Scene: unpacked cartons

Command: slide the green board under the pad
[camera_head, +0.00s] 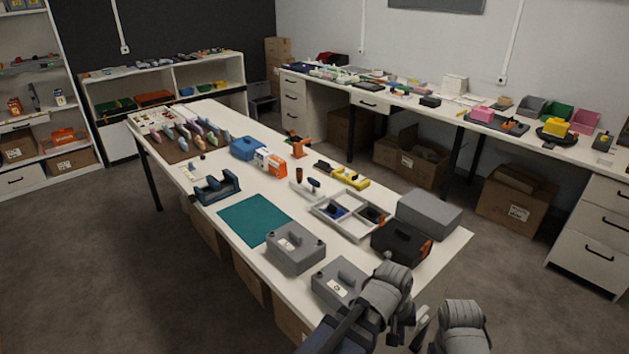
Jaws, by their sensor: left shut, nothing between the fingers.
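The green board (254,219) is a flat teal-green sheet lying on the near side of the long white table. Its whole top shows, with nothing lying on it. I cannot tell for sure which thing is the pad. My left gripper (399,331) is at the bottom of the view, off the table's near right end, shut and empty, well apart from the board. My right gripper (424,334) is close beside it to the right, partly cut off by the frame edge. Its opening does not show clearly.
Grey cases (296,250) stand right beside the board, a dark blue tool (216,187) beyond it on the left. A divided tray (347,215), a dark case (401,243) and a grey box (429,212) fill the table's right end. White tabletop is bare around the board's far side.

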